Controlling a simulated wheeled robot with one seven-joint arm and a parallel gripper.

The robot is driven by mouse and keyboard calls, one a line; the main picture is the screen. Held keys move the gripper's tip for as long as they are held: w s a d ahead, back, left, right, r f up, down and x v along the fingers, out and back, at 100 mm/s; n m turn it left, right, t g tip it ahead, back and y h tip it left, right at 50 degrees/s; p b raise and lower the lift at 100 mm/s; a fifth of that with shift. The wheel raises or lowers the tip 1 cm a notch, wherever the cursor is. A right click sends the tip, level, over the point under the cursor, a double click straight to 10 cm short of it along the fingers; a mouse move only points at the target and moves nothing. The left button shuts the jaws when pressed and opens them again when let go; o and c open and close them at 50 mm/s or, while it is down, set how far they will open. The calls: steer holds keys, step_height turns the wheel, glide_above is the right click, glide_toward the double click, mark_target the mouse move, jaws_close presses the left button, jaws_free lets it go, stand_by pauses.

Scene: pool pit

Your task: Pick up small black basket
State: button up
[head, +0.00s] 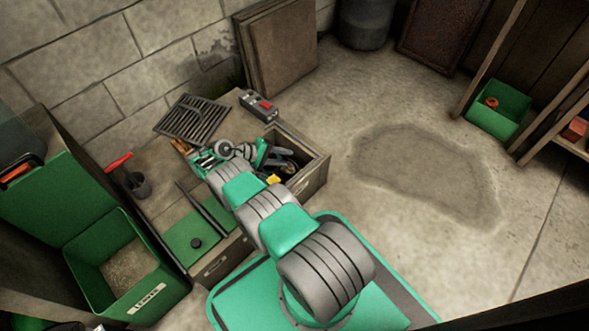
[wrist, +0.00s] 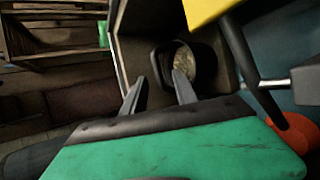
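In the wrist view, a small black container with a rounded rim and a pale, mottled inside, which looks like the small black basket (wrist: 205,66), sits in an open wooden drawer. My gripper (wrist: 159,78) is open, its two dark fingers apart and pointing toward the basket. The right finger overlaps the basket's near left side in the picture; the left finger is left of it. I cannot tell whether either touches it. In the head view my gripper (head: 268,158) is over the drawer, and I cannot pick the basket out clearly among the dark shapes there.
The drawer's wooden wall (head: 318,170) surrounds the gripper. A yellow object (wrist: 205,10) and a red knob (wrist: 295,132) are close on the right in the wrist view. A black grate (head: 193,118) and grey-red device (head: 258,105) lie on the bench. The floor at right is clear.

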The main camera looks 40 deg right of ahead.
steer(key=shift+d, duration=0.15)
steer(key=shift+c, duration=0.4)
jaws_close()
stand_by(0.9)
